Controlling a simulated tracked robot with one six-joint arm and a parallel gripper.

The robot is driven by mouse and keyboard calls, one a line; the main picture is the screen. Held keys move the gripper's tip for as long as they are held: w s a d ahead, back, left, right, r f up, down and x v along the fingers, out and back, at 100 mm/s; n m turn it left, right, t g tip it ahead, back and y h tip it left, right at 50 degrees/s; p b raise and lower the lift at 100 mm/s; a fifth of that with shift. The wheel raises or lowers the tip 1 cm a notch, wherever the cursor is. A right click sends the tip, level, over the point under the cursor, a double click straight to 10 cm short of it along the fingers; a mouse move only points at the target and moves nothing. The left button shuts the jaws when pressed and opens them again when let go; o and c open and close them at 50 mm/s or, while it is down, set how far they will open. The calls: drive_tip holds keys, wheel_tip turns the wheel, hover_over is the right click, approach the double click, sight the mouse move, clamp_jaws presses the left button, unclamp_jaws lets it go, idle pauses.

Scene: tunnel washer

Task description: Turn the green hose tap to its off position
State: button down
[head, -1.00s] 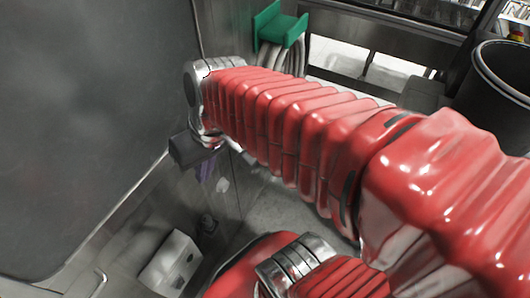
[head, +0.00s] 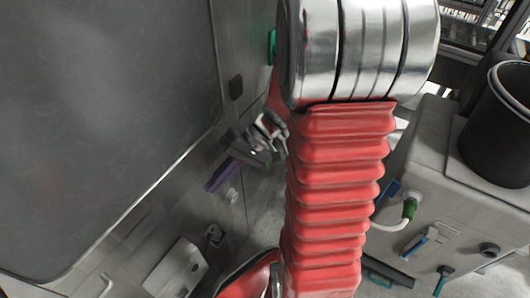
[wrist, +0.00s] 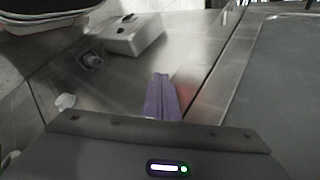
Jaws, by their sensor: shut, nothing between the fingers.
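A green fitting on a white hose (head: 409,208) shows at the right in the head view, on the side of a grey cabinet. It may be the green hose tap; its handle position is too small to tell. My gripper (head: 211,186) has purple fingers and points down and left beside the grey wall panel, well left of the fitting with my red arm between them. Its fingers are shut and empty, and they also show in the wrist view (wrist: 161,82). No green tap shows in the wrist view.
The grey cabinet (head: 455,212) carries a black bin (head: 500,125) and has a blue-handled tool (head: 420,240) on its side. A white box (head: 177,268) is at lower left. A green bracket (head: 271,47) is mostly hidden by my arm.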

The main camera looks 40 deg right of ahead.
drive_tip(key=w+d+f+m+t+y, duration=0.1)
drive_tip(key=w+d+f+m+t, duration=0.25)
drive_tip(key=d+f+t, duration=0.35)
drive_tip(key=w+d+f+m+t, duration=0.2)
drive_tip(key=d+f+m+t, duration=0.2)
drive_tip(key=d, duration=0.4)
drive_tip(key=s+d+f+m+t+h, duration=0.2)
drive_tip(key=s+d+f+m+h, duration=0.1)
drive_tip(key=d+f+h, duration=0.2)
drive_tip(key=s+d+f+m+t+h, duration=0.3)
drive_tip(key=s+d+f+m+h, duration=0.1)
drive_tip(key=d+f, duration=0.4)
drive_tip(key=shift+f+h, duration=0.55)
drive_tip(key=shift+h, duration=0.35)
drive_tip(key=shift+w+d, duration=0.1)
drive_tip(key=w, duration=1)
drive_tip(key=shift+s, duration=0.15)
